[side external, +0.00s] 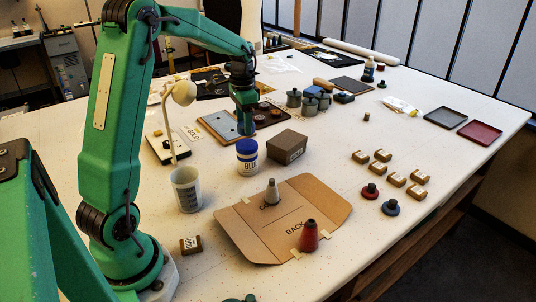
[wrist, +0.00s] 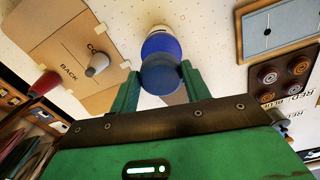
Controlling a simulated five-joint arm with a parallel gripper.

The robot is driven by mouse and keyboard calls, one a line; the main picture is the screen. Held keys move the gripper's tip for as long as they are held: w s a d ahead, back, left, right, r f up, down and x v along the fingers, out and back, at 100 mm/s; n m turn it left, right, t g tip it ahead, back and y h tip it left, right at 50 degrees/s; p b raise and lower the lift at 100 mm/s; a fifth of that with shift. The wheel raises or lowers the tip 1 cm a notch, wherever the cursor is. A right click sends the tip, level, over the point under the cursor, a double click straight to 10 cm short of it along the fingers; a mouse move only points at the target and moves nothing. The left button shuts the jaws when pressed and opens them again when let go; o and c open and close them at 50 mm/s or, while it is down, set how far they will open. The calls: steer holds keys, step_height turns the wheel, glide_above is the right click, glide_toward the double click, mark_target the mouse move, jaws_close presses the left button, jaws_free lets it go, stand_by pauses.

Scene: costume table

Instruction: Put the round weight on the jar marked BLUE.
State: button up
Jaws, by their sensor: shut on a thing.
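The jar marked BLUE (side external: 247,162) stands upright on the table, white with a blue lid. In the wrist view its blue lid (wrist: 160,43) shows just beyond the fingertips. My gripper (side external: 244,126) appears just above and behind the jar in the side view. In the wrist view my gripper (wrist: 160,84) is shut on a dark blue-grey round weight (wrist: 160,76), which overlaps the lid in the picture. I cannot tell whether the weight touches the lid. In the side view the weight is not clearly visible.
A cardboard sheet (side external: 243,228) with two cones lies in front. A dark tray (wrist: 261,78) with several round pieces is behind. Grey-green canisters (side external: 310,104) stand farther right.

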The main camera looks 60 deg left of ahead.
steer(key=shift+f, duration=2)
steer(key=shift+f, duration=0.15)
steer(key=o, duration=1.2)
step_height(320, 180, up, 12)
steer(key=shift+r, duration=0.1)
steer(key=shift+r, duration=0.1)
